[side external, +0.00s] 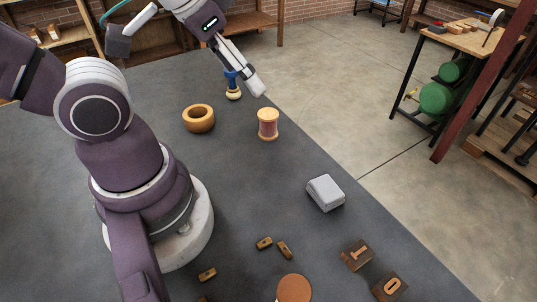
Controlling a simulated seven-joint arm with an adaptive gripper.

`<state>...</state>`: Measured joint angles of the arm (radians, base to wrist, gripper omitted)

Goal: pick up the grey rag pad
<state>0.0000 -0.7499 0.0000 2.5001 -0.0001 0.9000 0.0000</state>
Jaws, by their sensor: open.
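A light grey, soft-edged block, which looks like the grey rag pad (325,192), lies on the dark grey table near its right edge. My gripper (254,87) is at the top centre, pointing down and right, well behind the pad and to its left. It is open, and I see nothing held between its fingers. Its fingers partly overlap in this view, so the gap is hard to see. Nothing covers the pad.
A wooden bowl (198,118), a spool (268,124) and a blue-handled tool (233,92) stand near my gripper. Wooden letter blocks (357,255), small wooden pieces (285,249) and a brown disc (294,289) lie at the front. The table (225,185) is clear around the pad.

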